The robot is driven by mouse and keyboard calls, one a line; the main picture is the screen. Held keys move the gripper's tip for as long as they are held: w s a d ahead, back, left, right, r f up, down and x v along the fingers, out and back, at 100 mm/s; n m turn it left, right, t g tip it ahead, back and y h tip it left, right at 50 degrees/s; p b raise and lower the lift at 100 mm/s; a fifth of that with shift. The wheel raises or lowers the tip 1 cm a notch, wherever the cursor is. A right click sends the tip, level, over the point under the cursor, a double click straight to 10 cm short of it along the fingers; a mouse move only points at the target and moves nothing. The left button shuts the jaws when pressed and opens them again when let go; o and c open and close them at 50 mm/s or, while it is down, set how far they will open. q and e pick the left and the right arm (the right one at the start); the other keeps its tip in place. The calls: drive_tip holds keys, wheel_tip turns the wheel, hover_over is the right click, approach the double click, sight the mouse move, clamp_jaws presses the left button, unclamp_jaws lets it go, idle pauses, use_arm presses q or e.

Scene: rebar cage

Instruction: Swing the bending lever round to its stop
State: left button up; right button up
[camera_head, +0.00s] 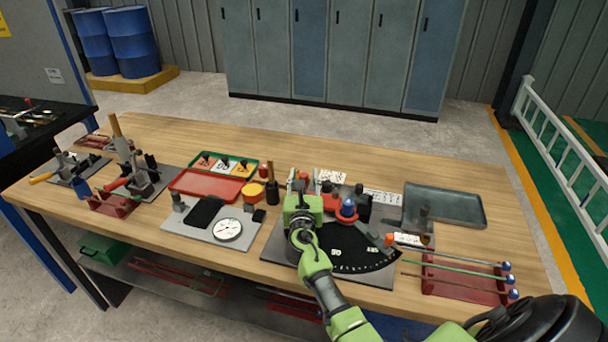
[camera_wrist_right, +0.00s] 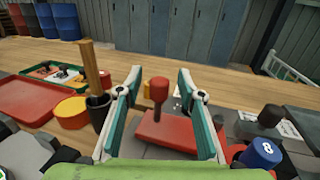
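The bender stands on a grey plate with a black fan-shaped scale (camera_head: 350,259) at the table's front middle. A blue-topped roller (camera_head: 347,208) sits on its red part, and a blue cap also shows in the right wrist view (camera_wrist_right: 260,153). In that view a red bar (camera_wrist_right: 165,136) with an upright dark red grip (camera_wrist_right: 158,92), seemingly the lever, lies between my right fingers. My right gripper (camera_wrist_right: 160,84) is open, with a finger on each side of the grip and gaps visible. In the head view my right gripper (camera_head: 302,188) hides much of the lever. My left gripper is out of view.
A wooden-handled tool in a black cup (camera_head: 272,192) stands close left of my right gripper. A dial gauge (camera_head: 228,229) and red tray (camera_head: 205,184) are further left. A grey tray (camera_head: 455,205) and red rod rack (camera_head: 460,285) are to the right.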

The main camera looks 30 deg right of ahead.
drive_tip(key=shift+w+d, duration=0.2)
drive_tip(key=shift+w, duration=0.15)
drive_tip(key=shift+w+d, duration=0.2)
drive_tip(key=shift+w, duration=0.1)
drive_tip(key=shift+s, duration=0.1)
drive_tip(key=shift+c, duration=0.7)
clamp_jaws()
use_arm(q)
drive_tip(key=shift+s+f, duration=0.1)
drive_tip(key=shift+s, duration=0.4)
use_arm(e)
drive_tip(key=shift+a, duration=0.1)
